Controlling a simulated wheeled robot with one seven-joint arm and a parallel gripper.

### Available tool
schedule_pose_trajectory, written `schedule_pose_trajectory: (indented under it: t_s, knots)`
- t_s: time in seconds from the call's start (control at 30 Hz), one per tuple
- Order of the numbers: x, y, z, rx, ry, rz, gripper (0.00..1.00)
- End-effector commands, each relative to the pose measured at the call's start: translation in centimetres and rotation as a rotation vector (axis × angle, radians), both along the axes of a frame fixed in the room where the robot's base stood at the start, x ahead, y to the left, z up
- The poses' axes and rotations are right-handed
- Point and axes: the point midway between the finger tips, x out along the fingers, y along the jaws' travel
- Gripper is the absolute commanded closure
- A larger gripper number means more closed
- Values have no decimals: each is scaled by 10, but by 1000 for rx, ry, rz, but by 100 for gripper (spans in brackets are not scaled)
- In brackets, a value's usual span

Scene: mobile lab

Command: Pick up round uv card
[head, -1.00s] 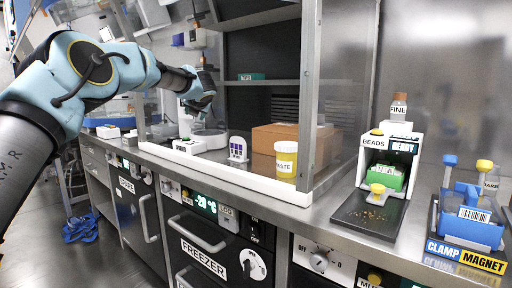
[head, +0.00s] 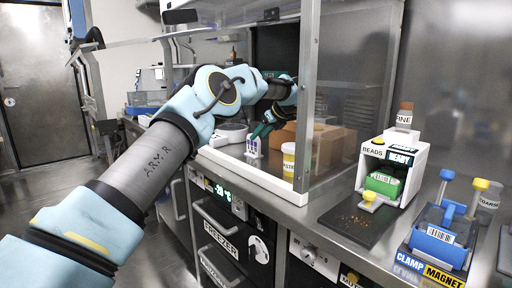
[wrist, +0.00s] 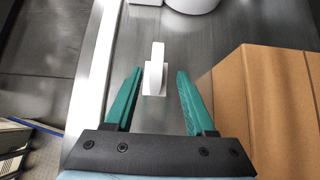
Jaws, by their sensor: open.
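The round uv card (head: 253,148) is a small white upright card with a rounded top and dark purple squares on its face. In the wrist view the white card (wrist: 155,78) shows from above, edge-on, between my two green fingers. My gripper (wrist: 159,74) is open, with one finger on each side of the card and gaps between.
A brown cardboard box (wrist: 275,110) stands close to the right finger. The waste jar (head: 289,160) stands right of the card. A white round device (head: 232,133) is to the left. A white front ledge (head: 255,178) and the glass pane (head: 306,100) border the space.

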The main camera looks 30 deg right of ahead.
Motion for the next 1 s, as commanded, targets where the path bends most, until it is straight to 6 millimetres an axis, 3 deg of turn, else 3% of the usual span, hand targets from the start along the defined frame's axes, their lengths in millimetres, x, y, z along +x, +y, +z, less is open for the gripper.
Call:
schedule_pose_trajectory:
  t_s: [0.5, 0.73, 1.0]
  knots:
    - [37, 11, -40, 1, 0, -2, 45]
    - [38, 11, -42, 0, -1, -3, 45]
    - [38, 11, -42, 0, -1, -3, 75]
